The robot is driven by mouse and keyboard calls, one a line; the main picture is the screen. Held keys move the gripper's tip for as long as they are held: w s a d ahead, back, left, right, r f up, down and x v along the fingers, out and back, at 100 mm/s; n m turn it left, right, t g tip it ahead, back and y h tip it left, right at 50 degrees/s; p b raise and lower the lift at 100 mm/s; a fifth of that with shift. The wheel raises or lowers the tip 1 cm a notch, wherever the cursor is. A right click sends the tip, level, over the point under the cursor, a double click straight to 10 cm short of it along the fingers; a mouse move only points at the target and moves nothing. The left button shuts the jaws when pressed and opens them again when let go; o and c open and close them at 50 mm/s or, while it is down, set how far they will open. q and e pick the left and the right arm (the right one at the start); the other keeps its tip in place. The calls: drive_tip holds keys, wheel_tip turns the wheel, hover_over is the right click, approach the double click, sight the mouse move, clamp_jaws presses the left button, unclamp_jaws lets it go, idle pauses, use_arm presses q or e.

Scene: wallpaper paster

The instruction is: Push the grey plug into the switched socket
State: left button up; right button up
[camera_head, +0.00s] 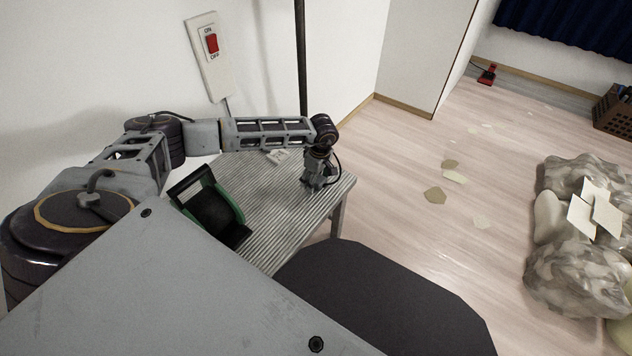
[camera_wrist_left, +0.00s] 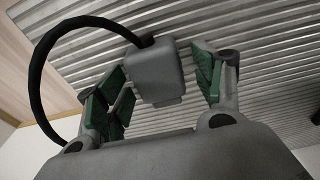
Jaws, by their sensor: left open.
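The grey plug (camera_wrist_left: 157,76) with its black cable (camera_wrist_left: 52,52) sits between the fingers of my left gripper (camera_wrist_left: 165,78) in the left wrist view. The green-padded fingers are spread to either side of it, with gaps visible. In the head view my left gripper (camera_head: 316,182) points down over the far right part of the ribbed table; the plug is too small to make out there. The switched socket (camera_head: 209,56) is a white wall plate with a red ON/OFF rocker, left of and above the gripper. My right gripper is not in view.
The ribbed metal table (camera_head: 275,215) holds a green and black holder (camera_head: 210,207) and a small white item (camera_head: 278,156) near the wall. A dark vertical pole (camera_head: 301,60) stands behind. Plastic-wrapped bundles (camera_head: 580,240) lie on the floor at right.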

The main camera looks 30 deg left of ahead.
use_arm(q)
drive_tip(key=c, duration=1.1)
drive_tip(key=shift+r, duration=0.15)
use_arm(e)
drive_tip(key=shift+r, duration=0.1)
use_arm(q)
drive_tip(key=shift+r+p, duration=0.4)
drive_tip(key=shift+r, duration=0.45)
wheel_tip(320, 180, up, 7)
drive_tip(key=shift+f+p, duration=0.2)
drive_tip(key=shift+p, duration=0.95)
drive_tip(key=shift+r, duration=0.75)
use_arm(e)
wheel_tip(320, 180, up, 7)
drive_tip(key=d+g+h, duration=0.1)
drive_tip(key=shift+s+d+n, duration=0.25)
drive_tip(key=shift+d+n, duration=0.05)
use_arm(q)
drive_tip(key=shift+m, duration=0.3)
